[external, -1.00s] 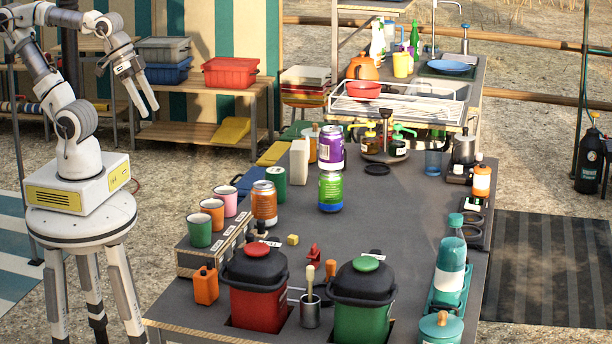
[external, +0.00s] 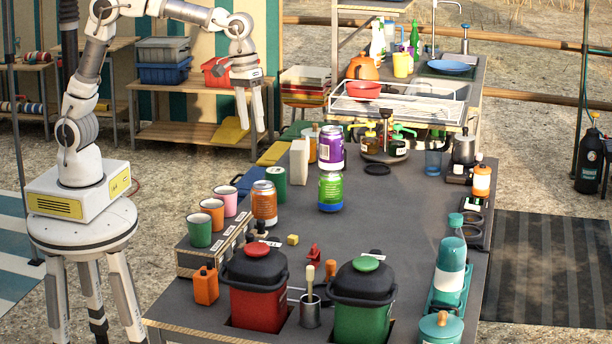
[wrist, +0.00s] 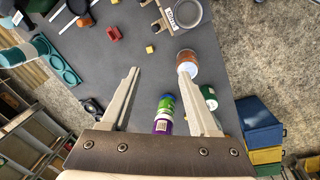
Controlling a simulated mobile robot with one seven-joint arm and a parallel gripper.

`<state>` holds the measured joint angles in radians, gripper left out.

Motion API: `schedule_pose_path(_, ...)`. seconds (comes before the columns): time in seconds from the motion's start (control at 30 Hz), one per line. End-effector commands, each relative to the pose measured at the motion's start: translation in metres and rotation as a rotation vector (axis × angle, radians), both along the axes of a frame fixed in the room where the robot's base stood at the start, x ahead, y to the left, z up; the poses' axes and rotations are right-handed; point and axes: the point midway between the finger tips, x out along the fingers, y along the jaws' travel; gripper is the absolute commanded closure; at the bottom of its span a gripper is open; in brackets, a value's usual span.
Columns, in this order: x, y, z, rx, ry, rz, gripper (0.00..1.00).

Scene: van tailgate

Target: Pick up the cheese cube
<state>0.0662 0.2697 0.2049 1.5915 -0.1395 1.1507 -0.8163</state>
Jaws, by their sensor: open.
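The cheese cube (external: 293,239) is a small yellow block on the grey tabletop, behind the two lidded bins and right of the orange can. It also shows in the wrist view (wrist: 150,49), ahead of and above the fingertips, with clear tabletop around it. My gripper (external: 250,127) is open and empty, pointing down, high up and behind the table's far left side. In the wrist view its fingers (wrist: 160,68) are spread wide, and the right fingertip overlaps the orange can in the picture.
The red bin (external: 255,300) and green bin (external: 362,318) stand in front. The table's middle right is clear.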

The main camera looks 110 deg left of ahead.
Motion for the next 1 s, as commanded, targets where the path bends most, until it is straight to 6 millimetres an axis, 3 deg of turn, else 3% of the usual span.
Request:
schedule_pose_path(0.03, 0.016, 0.002, -0.015, 0.001, 0.025, 0.045, 0.39)
schedule_pose_path(0.2, 0.056, 0.007, -0.056, 0.005, 0.09, 0.201, 0.39)
schedule_pose_path(0.4, 0.086, 0.009, -0.095, 0.021, 0.139, 0.326, 0.39)
schedule_pose_path(0.67, 0.095, 0.009, -0.12, 0.028, 0.158, 0.373, 0.39)
schedule_pose_path(1.0, 0.094, 0.009, -0.192, 0.028, 0.159, 0.371, 0.39)
